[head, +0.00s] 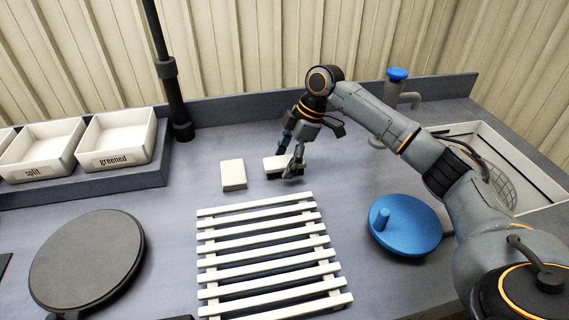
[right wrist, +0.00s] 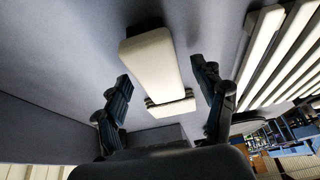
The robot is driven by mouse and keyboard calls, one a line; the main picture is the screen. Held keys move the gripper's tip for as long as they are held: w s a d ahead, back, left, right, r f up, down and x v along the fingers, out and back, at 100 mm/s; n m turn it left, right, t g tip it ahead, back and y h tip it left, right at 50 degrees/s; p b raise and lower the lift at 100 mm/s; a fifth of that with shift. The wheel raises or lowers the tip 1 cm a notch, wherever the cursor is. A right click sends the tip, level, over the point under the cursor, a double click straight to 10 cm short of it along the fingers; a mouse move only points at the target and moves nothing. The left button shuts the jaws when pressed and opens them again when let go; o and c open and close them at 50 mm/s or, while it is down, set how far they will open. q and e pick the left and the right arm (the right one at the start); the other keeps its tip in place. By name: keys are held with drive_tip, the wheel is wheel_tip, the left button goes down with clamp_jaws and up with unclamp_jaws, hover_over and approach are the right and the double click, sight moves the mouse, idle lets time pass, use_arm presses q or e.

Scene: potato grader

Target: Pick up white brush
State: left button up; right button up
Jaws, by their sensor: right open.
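The white brush (head: 271,162) lies on the grey worktop, white body up with a dark underside, its length running roughly left to right. My right gripper (head: 292,150) is over it, pointing down, and partly hides its right part. In the right wrist view the brush (right wrist: 150,58) lies ahead between the spread fingers of my right gripper (right wrist: 165,95), with a visible gap at the fingers. I cannot tell whether either finger touches it. The right gripper is open and empty. My left gripper is not in view.
A white block (head: 233,174) lies just left of the brush. A white slatted rack (head: 262,246) lies in front. A blue disc with a knob (head: 405,228), a dark round plate (head: 87,259), labelled white bins (head: 118,137), a black post (head: 172,90) and a sink (head: 535,172) surround the worktop.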

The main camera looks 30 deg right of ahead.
drive_tip(key=shift+a+f, duration=0.2)
drive_tip(key=shift+f, duration=0.25)
drive_tip(key=shift+f+p, duration=0.2)
drive_tip(key=shift+p, duration=0.2)
idle(0.3)
drive_tip(key=shift+c, duration=0.2)
drive_tip(key=c, duration=1.2)
drive_tip(key=shift+c, duration=0.2)
